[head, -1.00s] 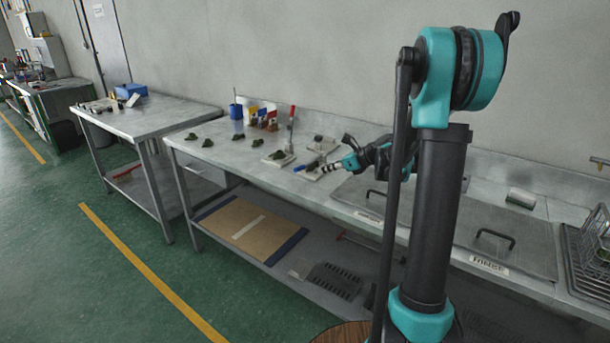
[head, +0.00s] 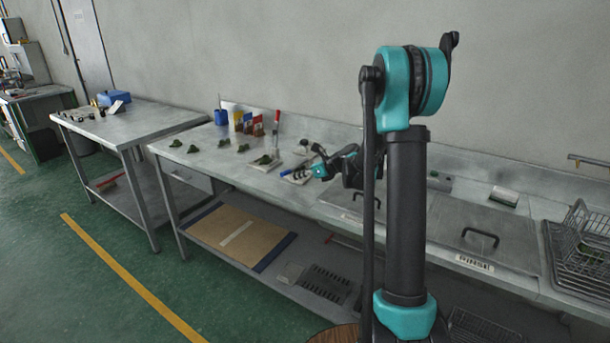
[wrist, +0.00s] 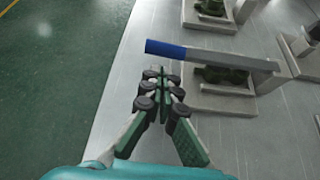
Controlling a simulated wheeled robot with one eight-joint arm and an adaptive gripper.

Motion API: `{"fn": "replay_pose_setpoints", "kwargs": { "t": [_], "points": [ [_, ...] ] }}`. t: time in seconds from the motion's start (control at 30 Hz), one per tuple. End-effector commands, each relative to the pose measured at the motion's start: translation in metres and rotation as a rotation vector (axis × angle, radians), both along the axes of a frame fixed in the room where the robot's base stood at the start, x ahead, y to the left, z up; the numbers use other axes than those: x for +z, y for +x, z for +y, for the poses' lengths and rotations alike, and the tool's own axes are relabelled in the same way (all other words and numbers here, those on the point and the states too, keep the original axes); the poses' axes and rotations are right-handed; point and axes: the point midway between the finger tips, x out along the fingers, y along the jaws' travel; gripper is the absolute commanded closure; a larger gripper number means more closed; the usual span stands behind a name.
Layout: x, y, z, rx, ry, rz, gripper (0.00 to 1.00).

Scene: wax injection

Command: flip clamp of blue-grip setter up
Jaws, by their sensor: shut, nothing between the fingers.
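The blue-grip setter shows in the wrist view as a grey lever with a blue grip (wrist: 166,48), lying down over its pale base plate (wrist: 222,103) and a dark green piece (wrist: 222,76). The grip sticks out left past the plate, toward the table's front edge. In the head view the blue grip (head: 286,172) is small, at the front of the table. My gripper (wrist: 161,78) is shut and empty, its fingertips just below the blue grip in the wrist picture. Whether they touch it I cannot tell.
A setter with an upright red handle (head: 277,122) stands behind and left. Several dark green pieces (head: 224,143) lie farther left. A blue cup (head: 221,117) stands near the wall. Lidded basins and a wire basket (head: 585,232) are at right.

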Motion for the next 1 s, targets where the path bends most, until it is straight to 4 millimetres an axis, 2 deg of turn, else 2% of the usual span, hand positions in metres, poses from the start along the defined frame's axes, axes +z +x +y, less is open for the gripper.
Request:
{"fn": "replay_pose_setpoints", "kwargs": {
  "t": [0.1,0.3,0.73,1.0],
  "points": [
    [-0.008,0.007,0.012,0.003,-0.001,0.0,1.0],
    [-0.014,0.013,0.021,0.001,0.0,0.0,1.0],
    [-0.014,0.013,0.021,0.001,0.003,0.004,1.0],
    [-0.005,0.013,0.021,0.0,0.038,0.048,1.0]
  ]
}}
